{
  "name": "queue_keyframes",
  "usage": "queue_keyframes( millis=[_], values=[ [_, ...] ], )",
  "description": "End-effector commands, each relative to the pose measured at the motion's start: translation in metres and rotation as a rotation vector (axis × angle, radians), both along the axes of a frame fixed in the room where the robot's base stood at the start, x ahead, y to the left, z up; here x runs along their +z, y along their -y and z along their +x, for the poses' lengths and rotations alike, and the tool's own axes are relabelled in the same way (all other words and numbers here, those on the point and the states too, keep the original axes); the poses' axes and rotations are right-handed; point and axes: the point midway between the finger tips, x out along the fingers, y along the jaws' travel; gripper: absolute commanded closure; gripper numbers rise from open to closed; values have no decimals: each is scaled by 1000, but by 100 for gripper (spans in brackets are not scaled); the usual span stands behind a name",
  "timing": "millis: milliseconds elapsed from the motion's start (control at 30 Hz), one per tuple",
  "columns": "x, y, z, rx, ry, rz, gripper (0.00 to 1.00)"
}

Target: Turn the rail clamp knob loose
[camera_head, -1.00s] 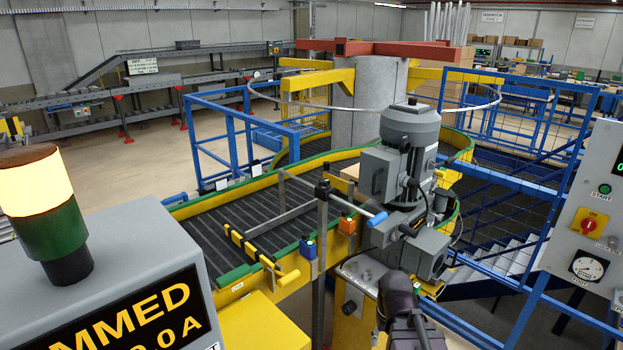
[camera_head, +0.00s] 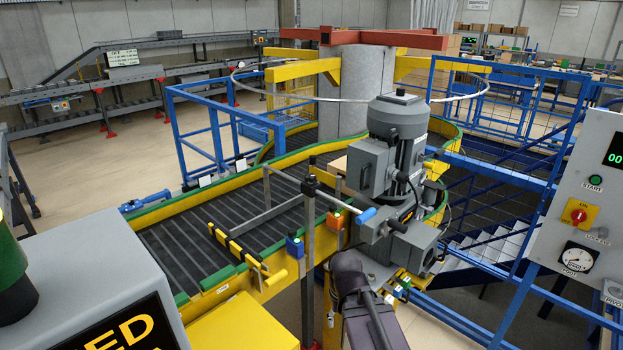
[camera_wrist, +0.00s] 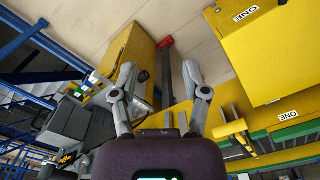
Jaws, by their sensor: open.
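A small dark round knob (camera_head: 330,319) sticks out from the yellow post below the grey motor unit. It looks like the clamp knob, but I cannot be sure. In the wrist view a dark knob (camera_wrist: 143,76) shows on the yellow post (camera_wrist: 126,52), close to the left finger. My gripper (camera_wrist: 160,67) is open, with nothing between its fingers; a grey upright (camera_wrist: 170,75) shows behind the gap. In the head view my dark arm covers part of the post, and the fingers are not visible. The guide rail with yellow-black ends (camera_head: 238,246) lies over the rollers.
The grey motor unit (camera_head: 396,150) stands close above my arm. A grey control box (camera_head: 90,270) is at left, a switch panel (camera_head: 590,215) at right.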

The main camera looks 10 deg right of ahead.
Motion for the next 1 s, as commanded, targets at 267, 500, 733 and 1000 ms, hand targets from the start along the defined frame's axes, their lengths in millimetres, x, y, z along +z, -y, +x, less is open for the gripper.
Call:
queue_keyframes(
  millis=[267, 500, 733, 1000],
  values=[
    [0, 2, 17, 76, 12, -60, 13],
    [5, 12, 71, 335, 29, -273, 13],
    [27, 17, 147, 707, -11, -591, 13],
    [72, -2, 237, 1133, -170, -989, 13]
  ],
)
